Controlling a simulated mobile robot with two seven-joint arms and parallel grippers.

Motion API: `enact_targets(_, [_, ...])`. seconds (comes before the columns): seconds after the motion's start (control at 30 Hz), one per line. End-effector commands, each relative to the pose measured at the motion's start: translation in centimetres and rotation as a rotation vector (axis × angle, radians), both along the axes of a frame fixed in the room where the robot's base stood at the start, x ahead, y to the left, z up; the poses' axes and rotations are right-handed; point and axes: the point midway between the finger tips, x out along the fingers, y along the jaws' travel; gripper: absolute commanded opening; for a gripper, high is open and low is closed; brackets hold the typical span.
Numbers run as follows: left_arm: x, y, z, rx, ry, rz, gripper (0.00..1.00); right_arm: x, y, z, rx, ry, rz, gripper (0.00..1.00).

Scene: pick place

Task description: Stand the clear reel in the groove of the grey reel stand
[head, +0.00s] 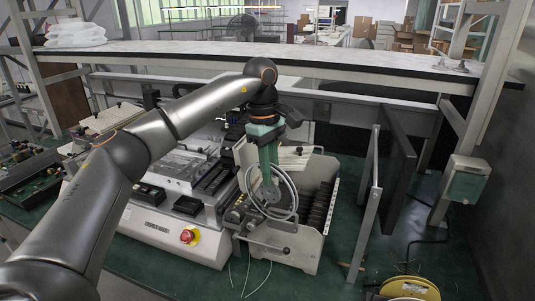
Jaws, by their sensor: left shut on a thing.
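My left gripper (268,184) points down from the arm at the centre of the head view. It is shut on the clear reel (291,203), a pale ring that hangs upright between its fingers. The reel hangs in front of a grey stand (310,245) with a row of dark slots on its right side. From this angle I cannot tell whether the reel touches the stand or is above it. Part of the reel's hub is hidden by the fingers. My right gripper is not in view.
A grey machine (160,225) with a red emergency button (189,236) stands just left of the stand. An upright grey frame (366,205) stands to the right. A yellow reel (410,289) lies at the lower right. A long shelf (400,64) runs across behind.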

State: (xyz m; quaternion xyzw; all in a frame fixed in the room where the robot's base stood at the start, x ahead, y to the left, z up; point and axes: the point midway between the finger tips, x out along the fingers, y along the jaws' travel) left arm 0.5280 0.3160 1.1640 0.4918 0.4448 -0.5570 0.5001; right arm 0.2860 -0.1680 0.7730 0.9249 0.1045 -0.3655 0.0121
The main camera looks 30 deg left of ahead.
Motion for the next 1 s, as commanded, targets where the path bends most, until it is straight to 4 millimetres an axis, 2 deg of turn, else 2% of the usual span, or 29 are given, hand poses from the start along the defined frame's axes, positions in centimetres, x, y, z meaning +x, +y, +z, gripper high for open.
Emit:
enact_targets(0.2, [-5.2, -4.0, -4.2, -0.003, 0.005, -0.493, 0.00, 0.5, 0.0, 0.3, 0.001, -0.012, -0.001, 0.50])
enact_targets(0.5, [-10.8, -8.6, -8.7, -0.007, 0.002, -1.059, 0.00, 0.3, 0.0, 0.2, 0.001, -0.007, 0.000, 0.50])
enact_targets(0.83, [-15.1, -12.1, -12.2, -0.008, 0.000, -1.488, 0.00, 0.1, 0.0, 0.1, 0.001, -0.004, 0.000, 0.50])
enact_targets(1.0, [-14.7, -11.8, -11.8, -0.001, -0.003, -1.472, 0.00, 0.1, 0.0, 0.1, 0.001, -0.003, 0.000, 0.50])
